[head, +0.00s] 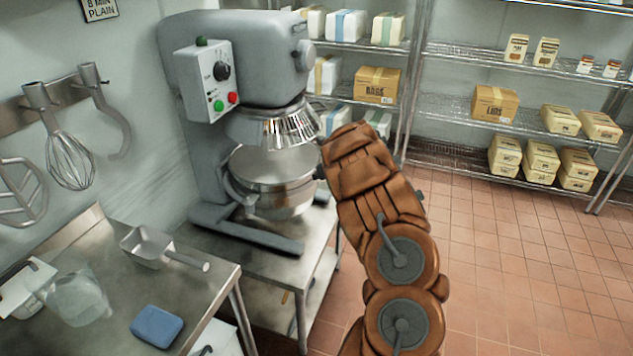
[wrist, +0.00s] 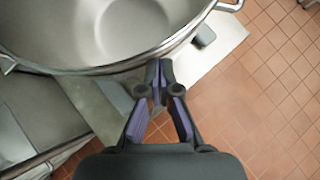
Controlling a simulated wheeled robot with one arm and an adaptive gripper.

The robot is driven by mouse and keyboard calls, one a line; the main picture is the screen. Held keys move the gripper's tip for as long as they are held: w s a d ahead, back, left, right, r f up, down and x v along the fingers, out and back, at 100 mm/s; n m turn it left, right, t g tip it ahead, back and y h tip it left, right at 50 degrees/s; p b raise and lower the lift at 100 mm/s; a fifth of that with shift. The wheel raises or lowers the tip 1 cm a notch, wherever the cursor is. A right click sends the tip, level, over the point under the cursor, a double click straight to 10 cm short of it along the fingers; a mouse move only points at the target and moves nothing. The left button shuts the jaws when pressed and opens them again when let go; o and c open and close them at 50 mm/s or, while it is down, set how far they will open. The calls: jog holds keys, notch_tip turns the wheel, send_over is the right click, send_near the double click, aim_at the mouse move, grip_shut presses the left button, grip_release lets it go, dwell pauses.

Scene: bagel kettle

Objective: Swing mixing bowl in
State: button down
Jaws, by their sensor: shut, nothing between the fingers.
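The mixing bowl (head: 272,183) is a steel bowl on the grey floor mixer (head: 240,60), below the mixer's wire guard (head: 275,128). In the wrist view the bowl (wrist: 125,30) fills the top left, looks empty, and has a handle at the right of its rim. My gripper (wrist: 155,70) is shut and empty, its fingertips at the near outer side of the bowl's rim. I cannot tell whether they touch it. In the head view my brown arm reaches to the bowl's right side and hides the gripper.
A whisk (head: 70,160) and hook hang on the wall. Wire shelves (head: 465,105) with boxes stand behind. The tiled floor (head: 520,270) at right is clear.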

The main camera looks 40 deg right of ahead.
jog(key=s+r+b, duration=0.5)
jog(key=s+r, duration=0.1)
jog(key=s, duration=0.4)
jog(key=shift+s+r, duration=0.15)
jog(key=shift+s, duration=0.25)
